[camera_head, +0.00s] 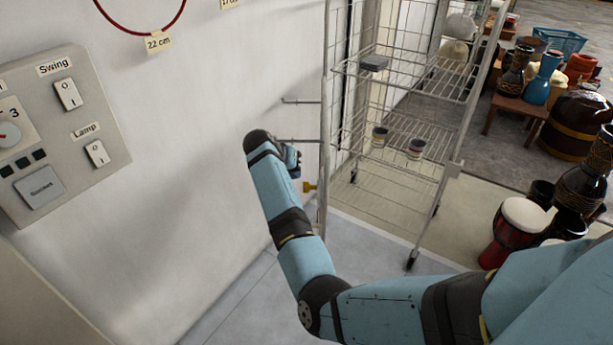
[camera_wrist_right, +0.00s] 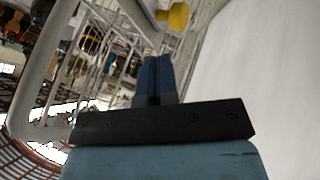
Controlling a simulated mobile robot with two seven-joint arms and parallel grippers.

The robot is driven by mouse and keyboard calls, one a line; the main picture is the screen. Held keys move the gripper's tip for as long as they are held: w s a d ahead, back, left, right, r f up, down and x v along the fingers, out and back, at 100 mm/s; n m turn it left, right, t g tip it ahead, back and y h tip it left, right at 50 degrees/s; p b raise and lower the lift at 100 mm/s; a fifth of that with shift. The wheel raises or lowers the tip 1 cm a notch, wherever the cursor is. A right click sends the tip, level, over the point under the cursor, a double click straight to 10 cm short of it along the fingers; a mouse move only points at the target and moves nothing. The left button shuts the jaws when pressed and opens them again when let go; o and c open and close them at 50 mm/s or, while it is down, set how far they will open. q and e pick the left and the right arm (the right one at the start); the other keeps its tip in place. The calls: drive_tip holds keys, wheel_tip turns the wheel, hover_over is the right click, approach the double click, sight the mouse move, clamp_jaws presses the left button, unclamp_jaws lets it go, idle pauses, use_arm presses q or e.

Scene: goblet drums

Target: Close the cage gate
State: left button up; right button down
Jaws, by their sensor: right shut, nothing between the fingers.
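The wire cage (camera_head: 405,150) stands right of my right gripper, with open-wire shelves and its near side open to view. A mesh panel with a pale upright post (camera_head: 324,120) is at its left edge, close to the wall; I cannot tell for sure whether this is the gate. A yellow knob (camera_head: 309,187) is low beside that post, and it also shows at the top of the wrist view (camera_wrist_right: 178,16). My right gripper (camera_head: 296,164) is between the wall and the post. Its blue fingers (camera_wrist_right: 153,78) are together and empty. My left gripper is not in view.
Two small cups (camera_head: 379,136) and a grey block (camera_head: 373,62) are on the cage shelves. A red drum (camera_head: 519,228) stands right of the cage. A switch panel (camera_head: 60,125) is on the left wall. Metal rods (camera_head: 300,101) stick out by the post.

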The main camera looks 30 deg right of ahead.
sight(316, 188)
drive_tip(key=b+x, duration=0.1)
drive_tip(key=x, duration=0.7)
drive_tip(key=shift+s+d+f+b, duration=0.1)
drive_tip(key=shift+s+f+b, duration=0.05)
drive_tip(key=shift+b, duration=0.25)
drive_tip(key=shift+d+f, duration=0.4)
drive_tip(key=shift+f, duration=0.05)
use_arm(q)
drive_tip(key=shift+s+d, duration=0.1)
